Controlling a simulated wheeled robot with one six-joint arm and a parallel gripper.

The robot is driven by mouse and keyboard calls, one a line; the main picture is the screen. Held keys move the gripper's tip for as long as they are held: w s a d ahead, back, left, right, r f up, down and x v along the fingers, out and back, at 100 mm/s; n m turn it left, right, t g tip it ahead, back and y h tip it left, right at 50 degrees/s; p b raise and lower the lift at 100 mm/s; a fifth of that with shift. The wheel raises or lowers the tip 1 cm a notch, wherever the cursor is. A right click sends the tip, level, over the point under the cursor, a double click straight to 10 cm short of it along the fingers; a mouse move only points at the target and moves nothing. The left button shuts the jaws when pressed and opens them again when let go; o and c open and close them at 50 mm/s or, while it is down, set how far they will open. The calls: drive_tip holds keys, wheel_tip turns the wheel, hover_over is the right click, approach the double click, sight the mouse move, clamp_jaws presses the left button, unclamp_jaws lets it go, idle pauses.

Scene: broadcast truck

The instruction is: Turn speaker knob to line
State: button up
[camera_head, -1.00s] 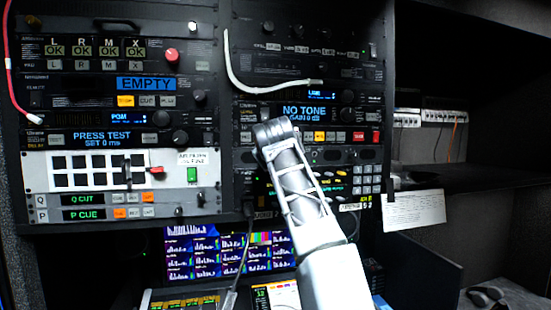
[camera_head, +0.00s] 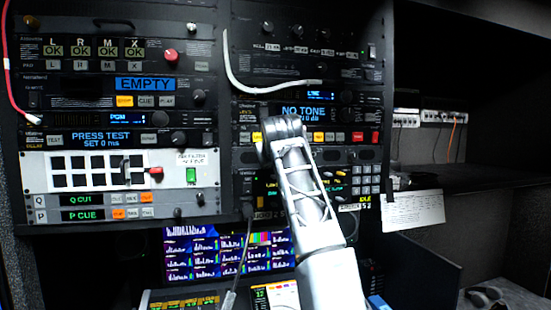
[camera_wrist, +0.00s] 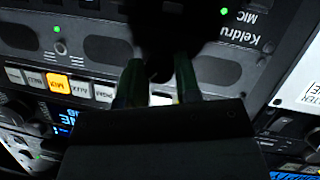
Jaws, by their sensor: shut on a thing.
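In the wrist view, the dark speaker panel shows a speaker grille (camera_wrist: 104,51) to the left and another to the right. My gripper (camera_wrist: 158,75) is between these grilles. Its two greenish fingers are shut on a dark round thing, seemingly the speaker knob (camera_wrist: 160,72), which is mostly lost in shadow. Its pointer and the line marking cannot be read. In the head view, the speaker panel (camera_head: 348,155) is in the right rack column, and my arm hides the gripper and the knob.
A row of buttons (camera_wrist: 57,82), one lit orange, lies close to the fingers. A small toggle (camera_wrist: 61,47) and a green light are at the left. In the head view, a NO TONE display (camera_head: 304,112) is above the panel and a keypad (camera_head: 366,180) below.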

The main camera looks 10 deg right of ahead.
drive_tip(key=o, duration=0.9)
drive_tip(key=shift+s, duration=0.1)
drive_tip(key=b+v, duration=0.2)
drive_tip(key=v, duration=1.1)
drive_tip(key=shift+s+a+r, duration=0.1)
drive_tip(key=shift+s, duration=0.2)
